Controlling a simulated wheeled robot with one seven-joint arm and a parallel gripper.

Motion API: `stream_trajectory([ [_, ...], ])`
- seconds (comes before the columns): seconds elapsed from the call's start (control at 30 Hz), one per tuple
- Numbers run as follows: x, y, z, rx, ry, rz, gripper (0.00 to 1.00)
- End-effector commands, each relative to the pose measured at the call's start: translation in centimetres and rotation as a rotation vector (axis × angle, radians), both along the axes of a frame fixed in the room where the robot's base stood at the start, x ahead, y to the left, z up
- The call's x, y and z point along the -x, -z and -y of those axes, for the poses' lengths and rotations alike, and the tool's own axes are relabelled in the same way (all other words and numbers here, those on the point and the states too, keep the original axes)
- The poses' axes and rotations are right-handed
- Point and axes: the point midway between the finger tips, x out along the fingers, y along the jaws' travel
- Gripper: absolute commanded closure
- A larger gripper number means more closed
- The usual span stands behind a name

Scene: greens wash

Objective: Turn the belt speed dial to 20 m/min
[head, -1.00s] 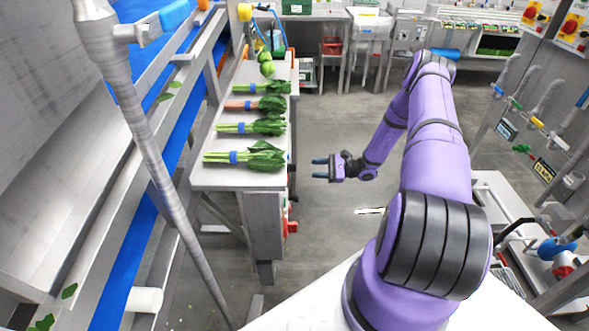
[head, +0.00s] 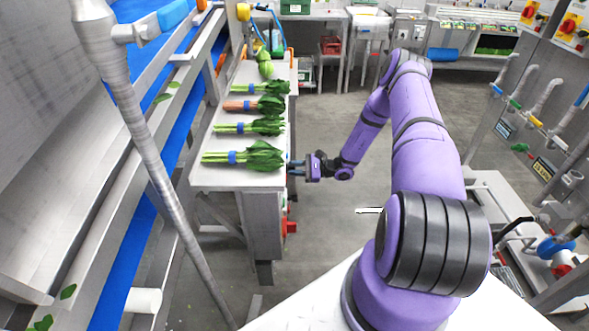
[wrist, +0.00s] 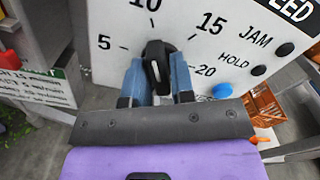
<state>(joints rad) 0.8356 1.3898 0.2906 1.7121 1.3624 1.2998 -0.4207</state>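The belt speed dial is a black knob (wrist: 157,66) on a white panel (wrist: 105,22) marked 5, 10, 15 and 20, in the wrist view. The knob stands nearly upright, its upper end toward the 10. The 20 mark is at its lower right. My gripper (wrist: 158,76) is open, with one blue finger on each side of the knob. I cannot tell whether the fingers touch it. In the head view my gripper (head: 296,167) is at the right side of the greens table, and the dial face is hidden there.
The panel also carries JAM and HOLD labels, black buttons and a blue button (wrist: 222,90). A sign (wrist: 38,88) is at the left and an orange crate (wrist: 263,103) at the right. Bunched greens (head: 245,157) lie on the table (head: 207,180). Open floor lies right of it.

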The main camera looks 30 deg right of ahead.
Motion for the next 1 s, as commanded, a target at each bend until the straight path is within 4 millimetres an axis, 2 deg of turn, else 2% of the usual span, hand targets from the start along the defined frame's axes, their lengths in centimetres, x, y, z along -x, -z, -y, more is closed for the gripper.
stream_trajectory([
  [0.03,0.01,0.0,0.01,0.0,0.0,0.0,0.88],
  [0.1,0.01,0.0,0.02,0.0,0.0,0.0,1.0],
  [0.57,0.01,0.0,0.05,-0.046,0.0,-0.069,1.0],
  [1.0,-0.08,-0.02,0.16,-0.252,0.001,-0.373,1.0],
])
